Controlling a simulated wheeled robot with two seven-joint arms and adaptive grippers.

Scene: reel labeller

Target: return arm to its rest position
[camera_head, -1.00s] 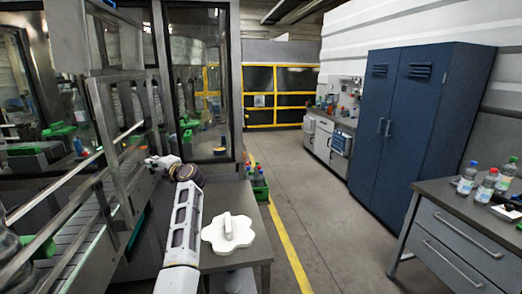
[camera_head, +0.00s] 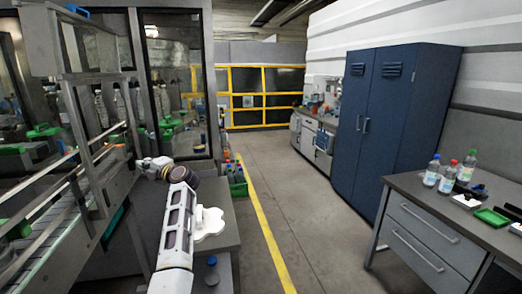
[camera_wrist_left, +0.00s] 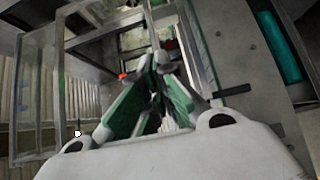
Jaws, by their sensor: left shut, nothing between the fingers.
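My left arm (camera_head: 176,225) is white and reaches forward over a small grey table, beside the conveyor frame. My left gripper (camera_head: 143,161) is at its far end, near the metal posts of the machine. In the left wrist view the green-padded fingers (camera_wrist_left: 157,66) come together at the tips, shut with nothing between them. The machine's metal frame and rails show beyond the tips. My right gripper is not in view.
A white lobed piece (camera_head: 210,224) lies on the grey table (camera_head: 222,237), partly behind my arm. A green crate with bottles (camera_head: 238,188) stands beyond it. At right are a blue cabinet (camera_head: 385,130) and a desk (camera_head: 425,210) with bottles. The floor between is clear.

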